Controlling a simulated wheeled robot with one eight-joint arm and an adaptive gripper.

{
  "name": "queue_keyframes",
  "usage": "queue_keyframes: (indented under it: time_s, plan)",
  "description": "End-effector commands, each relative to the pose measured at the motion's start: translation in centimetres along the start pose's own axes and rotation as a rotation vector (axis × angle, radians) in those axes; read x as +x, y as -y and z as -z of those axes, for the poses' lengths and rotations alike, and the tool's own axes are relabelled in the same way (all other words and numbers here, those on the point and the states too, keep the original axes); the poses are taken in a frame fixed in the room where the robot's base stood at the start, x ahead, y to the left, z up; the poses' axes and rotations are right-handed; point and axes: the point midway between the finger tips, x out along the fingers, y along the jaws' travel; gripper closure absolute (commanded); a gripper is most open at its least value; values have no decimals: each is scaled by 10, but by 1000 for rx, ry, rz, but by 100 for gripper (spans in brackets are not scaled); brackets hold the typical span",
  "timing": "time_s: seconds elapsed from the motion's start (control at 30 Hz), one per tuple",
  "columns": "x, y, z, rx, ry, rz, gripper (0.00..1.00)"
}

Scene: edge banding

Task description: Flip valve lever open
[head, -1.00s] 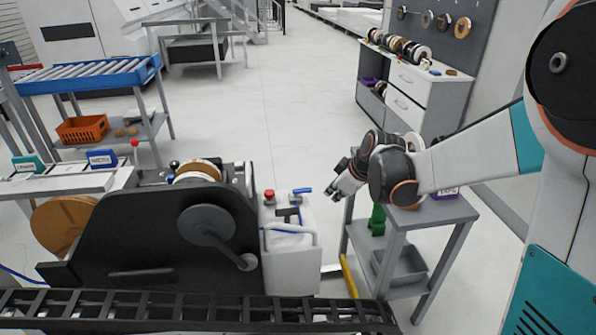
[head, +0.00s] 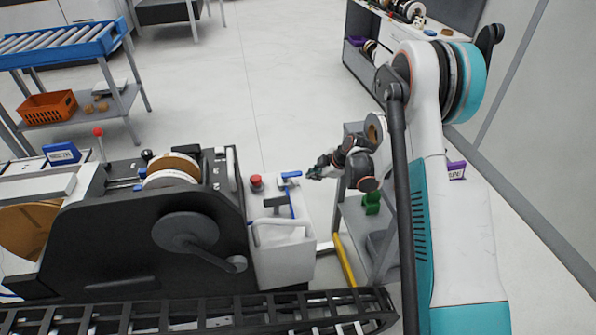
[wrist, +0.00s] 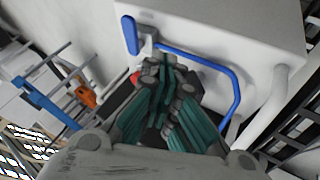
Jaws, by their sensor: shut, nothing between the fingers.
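The valve has a blue lever (head: 291,174) on top of the white box (head: 283,245) beside the black machine. In the wrist view the blue lever (wrist: 130,35) sits at the upper left, with a grey valve body (wrist: 148,42) beside it and a blue hose (wrist: 215,68) running from it. My gripper (head: 312,173) is just right of the lever in the head view. In the wrist view my gripper (wrist: 165,75) has its green-padded fingers together, with nothing held. The fingertips are close to the valve body; whether they touch it I cannot tell. The fingers hide part of the box.
A red button (head: 256,182) is left of the lever on the box. A black banding machine (head: 150,235) stands to the left. A grey side table (head: 352,215) stands to the right below my arm. A dark track (head: 200,312) runs along the front.

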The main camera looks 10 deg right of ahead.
Motion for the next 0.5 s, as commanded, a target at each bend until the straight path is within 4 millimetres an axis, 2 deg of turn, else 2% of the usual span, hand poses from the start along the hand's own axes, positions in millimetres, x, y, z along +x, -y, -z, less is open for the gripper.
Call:
queue_keyframes:
  time_s: [0.5]
  plan:
    - [8, 1, -2, -10, -3, 1, 100]
